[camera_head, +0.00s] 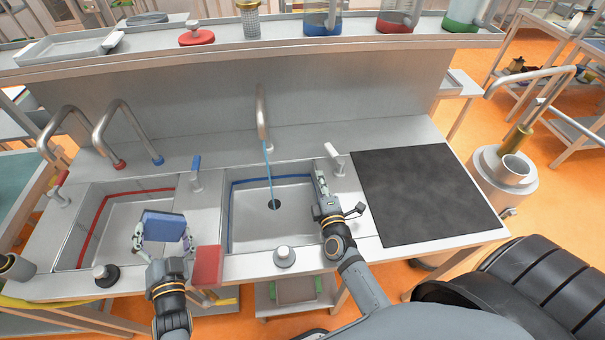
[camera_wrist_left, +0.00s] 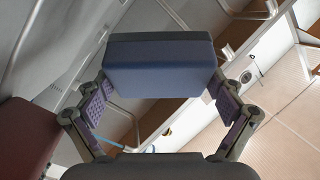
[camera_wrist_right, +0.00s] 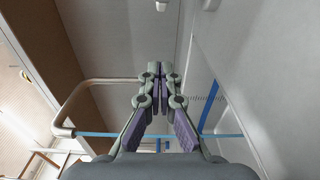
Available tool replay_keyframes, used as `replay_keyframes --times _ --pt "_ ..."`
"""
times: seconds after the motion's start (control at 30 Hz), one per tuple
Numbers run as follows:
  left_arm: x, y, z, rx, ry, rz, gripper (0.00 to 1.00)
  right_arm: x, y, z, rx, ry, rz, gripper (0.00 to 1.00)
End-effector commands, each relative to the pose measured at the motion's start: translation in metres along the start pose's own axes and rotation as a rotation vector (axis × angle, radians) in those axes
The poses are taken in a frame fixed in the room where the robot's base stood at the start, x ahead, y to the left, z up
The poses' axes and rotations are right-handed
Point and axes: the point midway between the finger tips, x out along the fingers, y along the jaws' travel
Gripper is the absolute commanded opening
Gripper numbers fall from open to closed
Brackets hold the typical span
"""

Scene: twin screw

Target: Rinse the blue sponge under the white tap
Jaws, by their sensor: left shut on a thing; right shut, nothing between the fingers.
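The blue sponge (camera_head: 163,226) is a block with a dark blue top, held above the left, red-striped basin (camera_head: 92,232). My left gripper (camera_head: 160,238) is shut on it; in the left wrist view the sponge (camera_wrist_left: 160,70) sits between the fingers. The middle tap (camera_head: 262,112) has a blue stream (camera_head: 268,165) running into the blue-striped right basin (camera_head: 245,235). The white lever (camera_head: 335,155) is tilted, behind that basin's right corner. My right gripper (camera_head: 320,182) is shut and empty at the basin's right edge, just below the lever; its closed fingers (camera_wrist_right: 160,75) show in the right wrist view.
A red block (camera_head: 207,265) sits at the front rim between the basins. Two more taps (camera_head: 118,120) stand back left, with a blue lever (camera_head: 196,172) and a red lever (camera_head: 62,187). A dark mat (camera_head: 425,190) lies right. A shelf (camera_head: 220,58) with containers runs behind.

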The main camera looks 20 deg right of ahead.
Motion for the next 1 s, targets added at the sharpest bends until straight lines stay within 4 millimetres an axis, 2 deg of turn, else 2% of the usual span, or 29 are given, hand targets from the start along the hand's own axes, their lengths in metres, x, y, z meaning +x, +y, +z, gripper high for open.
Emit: replay_keyframes --times 0.1,0.33,0.43,0.6,1.0 --pt "0.0 -0.003 -0.003 0.0 0.0 0.0 0.68 0.028 0.003 0.0 -0.002 0.001 0.004 0.0" --pt "0.0 -0.001 -0.001 0.0 0.0 0.0 0.68 0.076 0.001 0.0 -0.002 0.0 0.003 0.0" --pt "0.0 0.0 0.0 0.0 0.0 0.0 0.68 0.077 0.0 0.019 -0.006 0.0 0.001 0.0" --pt "0.0 0.001 0.001 0.0 0.0 0.0 0.68 0.081 0.0 0.035 -0.003 0.0 0.001 0.0" --pt "0.0 0.0 0.0 0.0 0.0 0.0 0.68 0.082 0.0 0.039 -0.001 0.0 0.0 0.0"
